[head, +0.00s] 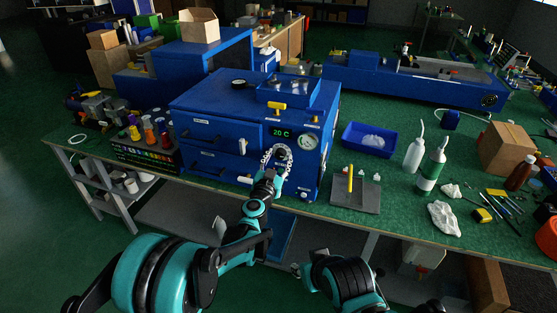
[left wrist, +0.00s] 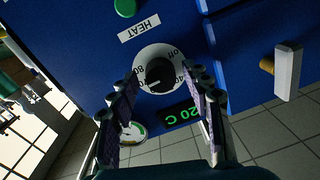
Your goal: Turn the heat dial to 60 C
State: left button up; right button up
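The heat dial (left wrist: 160,75) is a black round knob on a white scale on the blue press (head: 210,110). The left wrist view shows it upside down, under a white HEAT label (left wrist: 139,28); "off", "40" and "80" are partly readable. I cannot read its pointer surely. The green display (head: 281,132) reads 20 C; it also shows in the left wrist view (left wrist: 181,117). My left gripper (left wrist: 160,93) is open, its two fingers on either side of the knob with a gap to each. In the head view, my left gripper (head: 277,160) hides most of the dial.
A round gauge (head: 309,142) sits right of the dial. A white-handled lever (left wrist: 287,72) sticks out of the panel. A grey plate with a yellow handle (head: 350,180), a blue tray (head: 347,143) and bottles (head: 432,168) stand right of the press.

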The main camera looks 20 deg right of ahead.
pick_arm(q)
jog(key=c, duration=0.9)
jog(key=shift+o, duration=0.2)
jog(key=shift+n, duration=0.4)
jog(key=n, duration=0.8)
jog(key=shift+r, duration=0.1)
jog(key=o, duration=1.2)
jog(key=shift+g, duration=0.3)
